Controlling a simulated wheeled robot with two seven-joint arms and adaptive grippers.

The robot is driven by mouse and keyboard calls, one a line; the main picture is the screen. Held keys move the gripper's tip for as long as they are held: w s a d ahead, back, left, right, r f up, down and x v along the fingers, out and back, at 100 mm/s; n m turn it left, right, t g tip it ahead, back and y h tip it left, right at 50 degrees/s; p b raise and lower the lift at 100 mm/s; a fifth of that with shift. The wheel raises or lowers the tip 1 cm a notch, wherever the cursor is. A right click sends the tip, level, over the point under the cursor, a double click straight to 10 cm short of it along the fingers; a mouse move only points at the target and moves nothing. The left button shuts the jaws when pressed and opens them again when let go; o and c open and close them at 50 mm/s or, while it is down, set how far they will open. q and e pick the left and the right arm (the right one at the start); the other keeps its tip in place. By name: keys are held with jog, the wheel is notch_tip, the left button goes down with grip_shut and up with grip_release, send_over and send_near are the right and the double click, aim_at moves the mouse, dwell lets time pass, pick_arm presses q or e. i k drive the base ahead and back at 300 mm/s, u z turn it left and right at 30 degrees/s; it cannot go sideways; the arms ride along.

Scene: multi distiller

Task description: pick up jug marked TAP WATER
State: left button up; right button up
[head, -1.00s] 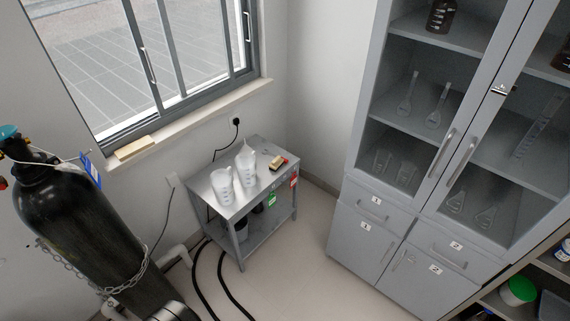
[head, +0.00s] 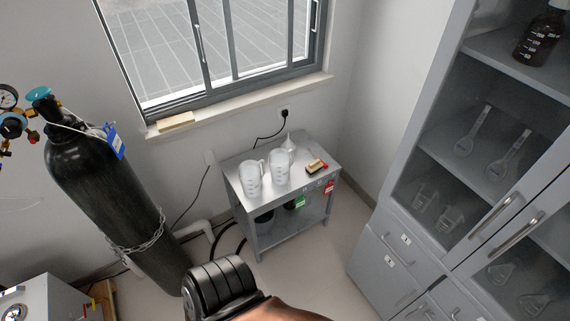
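Two whitish jugs stand upright side by side on a small metal table (head: 300,188) under the window. The left jug (head: 249,182) is nearer the table's left edge, and the right jug (head: 279,168) is just beside it. No lettering that reads TAP WATER can be made out on either jug, so I cannot tell which is so marked. One of my arm links shows at the bottom of the head view, well short of the table. Neither of my grippers is in view.
A green tag (head: 300,201) and a red tag (head: 329,187) hang on the table's front. A chained black gas cylinder (head: 100,190) stands left, and a grey glass-door cabinet (head: 400,235) right. Hoses run on the floor by the table. Floor between table and cabinet is clear.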

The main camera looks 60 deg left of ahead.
aim_at(283, 165)
jog(key=u, duration=0.6)
jog(key=i, duration=0.85)
jog(key=u, duration=0.8)
